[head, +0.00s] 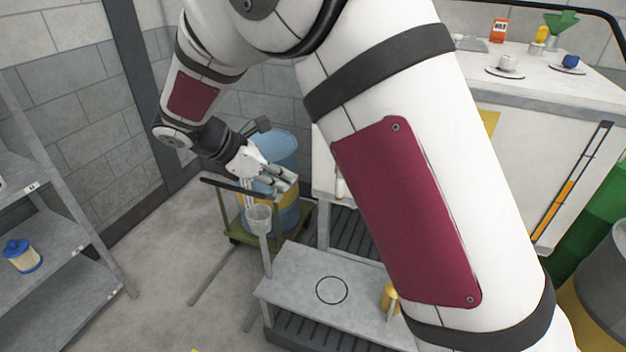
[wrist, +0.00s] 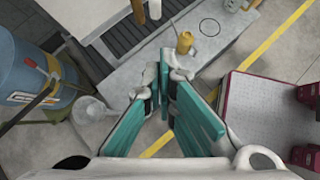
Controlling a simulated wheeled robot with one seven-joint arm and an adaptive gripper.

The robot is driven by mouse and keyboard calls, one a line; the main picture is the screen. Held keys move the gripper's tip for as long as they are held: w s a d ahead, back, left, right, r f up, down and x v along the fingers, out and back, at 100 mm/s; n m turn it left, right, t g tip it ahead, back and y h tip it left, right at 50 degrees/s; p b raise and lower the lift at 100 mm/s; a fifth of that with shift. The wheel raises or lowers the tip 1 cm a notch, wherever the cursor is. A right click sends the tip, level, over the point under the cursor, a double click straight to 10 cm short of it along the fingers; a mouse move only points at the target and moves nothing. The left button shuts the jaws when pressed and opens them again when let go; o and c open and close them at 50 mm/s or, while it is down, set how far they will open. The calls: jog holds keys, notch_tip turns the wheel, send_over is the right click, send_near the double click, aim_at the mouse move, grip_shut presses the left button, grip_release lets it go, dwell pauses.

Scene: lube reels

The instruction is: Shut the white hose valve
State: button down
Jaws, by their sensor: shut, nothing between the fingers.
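A small white knob-like piece on a dark round base (head: 507,62) sits on top of the pale cabinet (head: 490,95) at the upper right of the head view; I cannot tell for certain that it is the white hose valve. A similar blue piece (head: 571,61) stands to its right. My gripper (head: 287,181) is shut and empty, in front of the blue drum, well left of the cabinet top. Its teal fingers (wrist: 165,72) show in the wrist view.
A grey bench (head: 300,285) holds a yellow can (head: 389,296). Shelves (head: 60,260) stand left. My arm hides part of the cabinet.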

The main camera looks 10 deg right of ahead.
jog(key=shift+w+a+f+n, duration=0.3)
jog(key=shift+w+a+f, duration=0.05)
jog(key=shift+w, duration=0.15)
jog(key=d+r+p+x, duration=0.1)
jog(key=d+r+x, duration=0.1)
jog(key=x, duration=1)
jog(key=shift+w+d+f, duration=0.25)
jog(key=shift+w+d, duration=0.05)
jog(key=shift+w, duration=0.05)
